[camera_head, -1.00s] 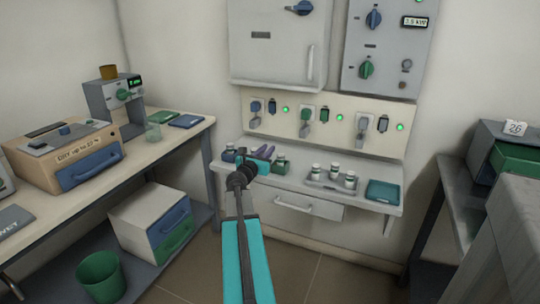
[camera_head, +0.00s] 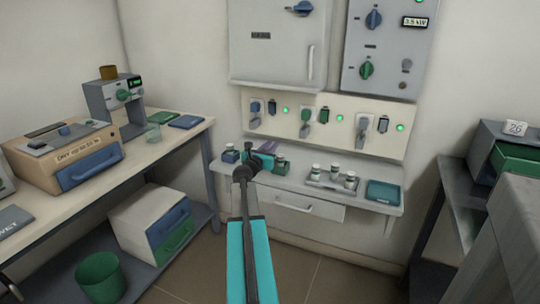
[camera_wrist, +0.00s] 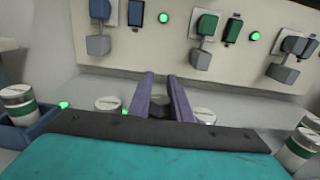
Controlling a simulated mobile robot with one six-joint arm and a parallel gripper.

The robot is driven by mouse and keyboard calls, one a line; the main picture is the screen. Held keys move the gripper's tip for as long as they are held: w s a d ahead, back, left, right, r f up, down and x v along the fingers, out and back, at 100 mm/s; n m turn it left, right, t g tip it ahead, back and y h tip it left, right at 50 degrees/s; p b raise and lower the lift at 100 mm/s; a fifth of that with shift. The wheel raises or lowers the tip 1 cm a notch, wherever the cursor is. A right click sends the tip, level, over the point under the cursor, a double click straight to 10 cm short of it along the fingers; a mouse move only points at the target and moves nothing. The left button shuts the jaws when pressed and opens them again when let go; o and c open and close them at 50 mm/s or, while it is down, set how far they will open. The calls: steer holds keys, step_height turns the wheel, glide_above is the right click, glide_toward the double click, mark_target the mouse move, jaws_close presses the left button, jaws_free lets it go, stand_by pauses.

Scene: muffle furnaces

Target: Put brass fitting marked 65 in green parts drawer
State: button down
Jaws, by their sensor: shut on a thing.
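My gripper (camera_head: 268,150) is over the wall shelf under the furnace panel. In the wrist view its two purple fingers (camera_wrist: 161,98) stand close together around a small dark grey piece (camera_wrist: 160,105). The piece is mostly hidden, and I can read no 65 or brass colour on it. No other brass fitting can be made out. A green drawer (camera_head: 178,237) sits below a blue one in the white cabinet under the left table. Another green drawer (camera_head: 515,160) shows in the grey cabinet at the right. I see no label telling which is the parts drawer.
White-lidded jars (camera_head: 333,172) and a teal tray (camera_head: 383,192) stand on the shelf (camera_head: 300,188) to the right of my gripper. A blue container (camera_head: 230,154) is to its left. A green bin (camera_head: 100,276) stands at the lower left. The floor between is clear.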

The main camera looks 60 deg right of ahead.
steer(key=shift+d+f, duration=0.25)
steer(key=shift+f, duration=0.1)
steer(key=shift+f+b, duration=0.55)
steer(key=shift+f, duration=0.85)
steer(key=shift+f, duration=0.2)
steer(key=c, duration=1.6)
jaws_free()
steer(key=shift+r, duration=0.15)
steer(key=shift+r, duration=0.1)
steer(key=shift+s+a+p, duration=0.15)
steer(key=shift+a+p, duration=0.05)
steer(key=shift+a, duration=2.85)
steer(key=shift+s+a+p, duration=0.1)
steer(key=shift+a+p, duration=0.1)
steer(key=shift+a, duration=2.8)
